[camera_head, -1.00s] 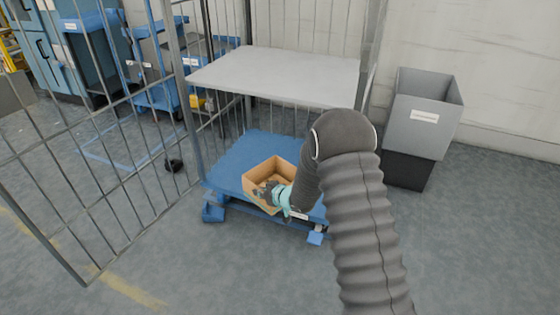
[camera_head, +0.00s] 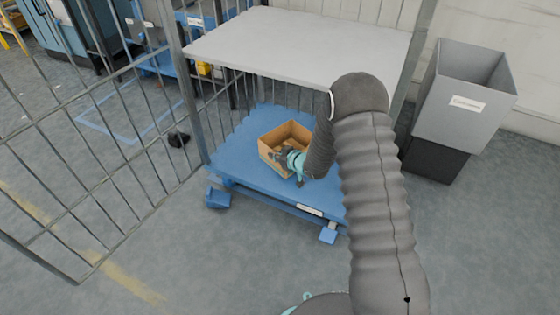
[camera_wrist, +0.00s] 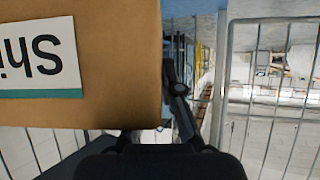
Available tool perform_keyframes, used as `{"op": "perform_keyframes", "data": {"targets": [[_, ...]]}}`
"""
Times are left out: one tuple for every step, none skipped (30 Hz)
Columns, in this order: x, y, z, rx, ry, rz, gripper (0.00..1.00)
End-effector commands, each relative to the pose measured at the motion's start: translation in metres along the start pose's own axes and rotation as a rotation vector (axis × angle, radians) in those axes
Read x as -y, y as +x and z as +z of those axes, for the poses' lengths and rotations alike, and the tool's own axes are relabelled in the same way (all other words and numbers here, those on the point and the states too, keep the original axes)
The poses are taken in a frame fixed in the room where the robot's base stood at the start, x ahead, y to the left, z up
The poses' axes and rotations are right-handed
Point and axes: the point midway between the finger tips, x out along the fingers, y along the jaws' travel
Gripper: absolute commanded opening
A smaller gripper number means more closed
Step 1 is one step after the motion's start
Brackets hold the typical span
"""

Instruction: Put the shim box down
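The shim box (camera_head: 268,149) is an open brown cardboard box. It is over the blue deck (camera_head: 235,155) of a wire-sided trolley, under its grey shelf; I cannot tell whether it rests on the deck or hangs just above. My gripper (camera_head: 284,156) is at the box's near side, shut on it. In the wrist view the box (camera_wrist: 110,105) fills the left side, with an upside-down white and teal label partly in frame. One dark finger (camera_wrist: 176,90) shows against its right edge; the other is hidden.
The grey shelf (camera_head: 300,45) covers the space above the deck. Mesh panels (camera_head: 100,150) stand at the left. A grey bin (camera_head: 465,90) on a black base stands at the right. Blue deck is bare left of and behind the box. A small black object (camera_head: 178,139) lies on the floor.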

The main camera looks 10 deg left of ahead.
Motion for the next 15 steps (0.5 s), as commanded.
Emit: {"op": "perform_keyframes", "data": {"targets": [[0.0,0.004,0.006,0.0,-0.001,-0.001,0.0],[0.0,0.005,0.008,0.0,-0.001,-0.001,0.0],[0.0,0.006,0.009,-0.001,-0.002,0.0,0.0],[0.0,0.007,0.011,-0.001,-0.002,0.0,0.0],[0.0,0.007,0.012,-0.001,-0.002,0.0,0.0],[0.0,0.008,0.014,-0.001,-0.001,0.001,0.0],[-0.001,0.009,0.017,-0.001,0.0,0.001,0.0],[-0.001,0.01,0.019,0.0,0.0,0.001,0.0],[-0.001,0.012,0.024,0.0,0.002,0.002,0.0],[-0.001,0.014,0.027,0.0,0.002,0.002,0.0],[-0.001,0.016,0.031,0.0,0.002,0.002,0.0],[-0.001,0.019,0.036,0.0,0.002,0.002,0.0],[-0.002,0.021,0.04,0.0,0.001,0.003,0.0],[-0.002,0.022,0.042,0.0,0.0,0.003,0.0],[-0.002,0.023,0.044,-0.001,0.0,0.003,0.0]]}}
